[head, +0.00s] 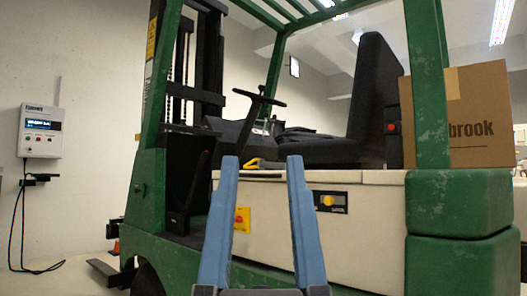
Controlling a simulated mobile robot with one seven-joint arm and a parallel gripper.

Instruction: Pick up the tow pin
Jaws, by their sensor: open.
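A small yellow object (252,164), which looks like the tow pin, lies on the cream deck of a green forklift, in front of the seat. Its dark part reaches right along the deck; its full shape is too small to make out. My gripper (262,160) is open and empty, its two blue fingers pointing up and forward. In the head view the yellow object shows between the fingertips, close to the left one. The gripper appears nearer to me than the object and not touching it.
The steering wheel (259,98) and black seat (374,100) rise behind the deck. Green posts (428,80) stand at either side. A cardboard box (475,115) sits at the right rear. A charger (41,131) with a cable hangs on the left wall.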

